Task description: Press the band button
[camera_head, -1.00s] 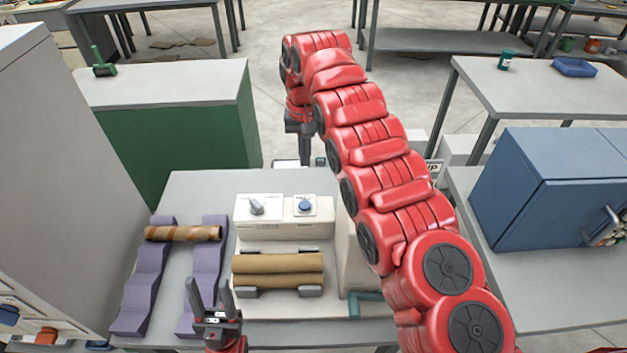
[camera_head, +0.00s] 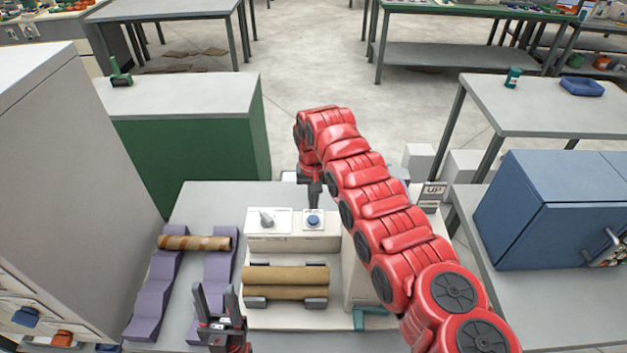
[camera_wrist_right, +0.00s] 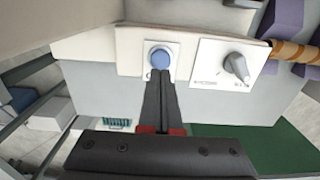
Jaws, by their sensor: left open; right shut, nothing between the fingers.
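The blue round band button (camera_head: 313,220) sits on a white plate on top of the cream winder (camera_head: 290,243). In the right wrist view the blue button (camera_wrist_right: 160,58) lies just beyond my right fingertips. My right gripper (camera_head: 314,204) is shut and empty, pointing down at the back edge of the button plate. Its fingertips (camera_wrist_right: 159,74) overlap the near edge of the button in the wrist view; I cannot tell whether they touch it. My left gripper (camera_head: 217,300) is open and empty at the front of the table, between the purple rack and the winder.
A grey knob (camera_head: 266,217) stands left of the button. Two brown rollers (camera_head: 286,280) lie on the winder's front. A striped tube (camera_head: 195,243) rests across the purple racks (camera_head: 160,290). A blue cabinet (camera_head: 545,205) stands at the right.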

